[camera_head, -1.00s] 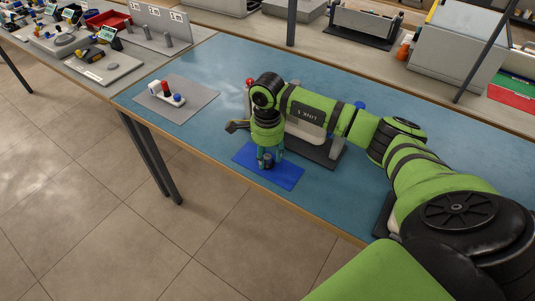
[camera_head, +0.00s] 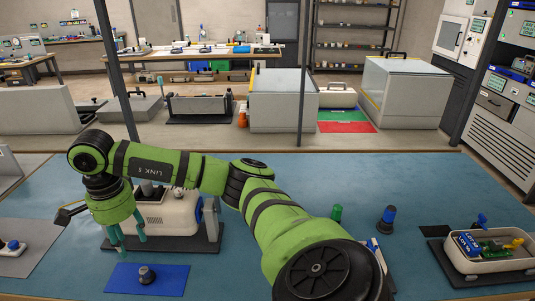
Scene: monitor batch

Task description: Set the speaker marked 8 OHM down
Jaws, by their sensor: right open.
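A small dark round part, which I take for the speaker (camera_head: 146,275), sits on the blue mat (camera_head: 174,283) at the front left of the table. Its 8 OHM marking is too small to read. My right gripper (camera_head: 128,238) points down with its teal fingers apart and empty. It hangs above and slightly left of the speaker, clear of it. My left gripper is not in view.
A cream-coloured device on a dark base (camera_head: 170,215) stands behind my right gripper. A grey mat (camera_head: 22,255) lies at the left. A green part (camera_head: 336,213), a blue-topped part (camera_head: 387,220) and a cream tray (camera_head: 487,264) are to the right. The table's middle back is clear.

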